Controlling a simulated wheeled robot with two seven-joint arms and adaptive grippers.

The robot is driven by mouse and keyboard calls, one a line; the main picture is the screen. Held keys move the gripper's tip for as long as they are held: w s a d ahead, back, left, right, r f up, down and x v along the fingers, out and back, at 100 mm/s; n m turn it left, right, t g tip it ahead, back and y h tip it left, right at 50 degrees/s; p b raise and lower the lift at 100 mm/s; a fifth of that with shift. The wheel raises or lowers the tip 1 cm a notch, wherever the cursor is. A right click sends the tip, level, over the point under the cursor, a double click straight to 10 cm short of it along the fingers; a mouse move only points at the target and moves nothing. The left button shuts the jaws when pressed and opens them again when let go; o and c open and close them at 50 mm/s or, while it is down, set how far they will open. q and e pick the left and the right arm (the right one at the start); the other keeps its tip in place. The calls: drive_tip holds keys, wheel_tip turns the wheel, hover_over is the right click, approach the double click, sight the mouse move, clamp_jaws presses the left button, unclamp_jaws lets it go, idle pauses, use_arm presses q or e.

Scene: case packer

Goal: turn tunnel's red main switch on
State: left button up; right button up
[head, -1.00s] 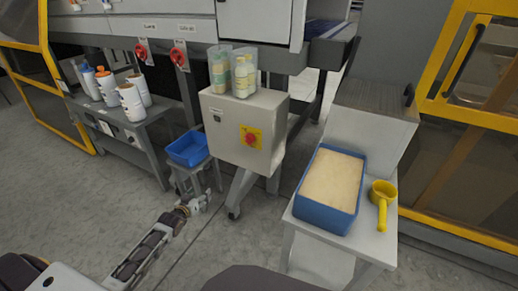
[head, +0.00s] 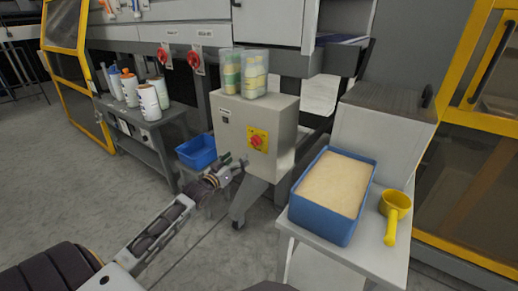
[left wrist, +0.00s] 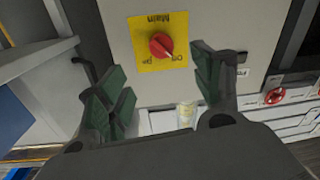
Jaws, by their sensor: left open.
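The red main switch (head: 257,141) is a round knob on a yellow plate, on the front of the grey control box (head: 232,128). In the left wrist view, which is upside down, the red knob (left wrist: 160,46) sits on its yellow plate marked "Main". A pale mark on it points to the lower right there; I cannot read the setting for sure. My left gripper (head: 236,164) is open and empty, just below and left of the switch, apart from it. In the wrist view the gripper's fingers (left wrist: 162,76) stand either side below the knob. My right gripper is out of view.
Clear containers with bottles (head: 243,75) stand on the box. Two other red switches (head: 163,57) (head: 193,59) hang at upper left. A blue bin (head: 197,152) is left of the gripper. A blue tub (head: 316,220) and yellow scoop (head: 395,212) are on the right table.

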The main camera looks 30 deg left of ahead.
use_arm(q)
drive_tip(key=shift+w, duration=0.15)
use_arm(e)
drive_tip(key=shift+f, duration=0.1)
use_arm(q)
drive_tip(key=b, duration=0.2)
approach(253, 143)
drive_tip(key=shift+w, duration=1.6)
drive_tip(key=shift+w+f+b, duration=0.2)
drive_tip(key=shift+w+b, duration=0.05)
drive_tip(key=shift+w, duration=0.3)
drive_tip(key=shift+w+f+b, duration=0.15)
drive_tip(key=shift+w+b, duration=0.1)
drive_tip(key=shift+w, duration=0.25)
drive_tip(key=shift+w+b, duration=0.3)
drive_tip(key=shift+w, duration=0.5)
drive_tip(key=shift+w+b, duration=0.55)
drive_tip(key=shift+w, duration=1.05)
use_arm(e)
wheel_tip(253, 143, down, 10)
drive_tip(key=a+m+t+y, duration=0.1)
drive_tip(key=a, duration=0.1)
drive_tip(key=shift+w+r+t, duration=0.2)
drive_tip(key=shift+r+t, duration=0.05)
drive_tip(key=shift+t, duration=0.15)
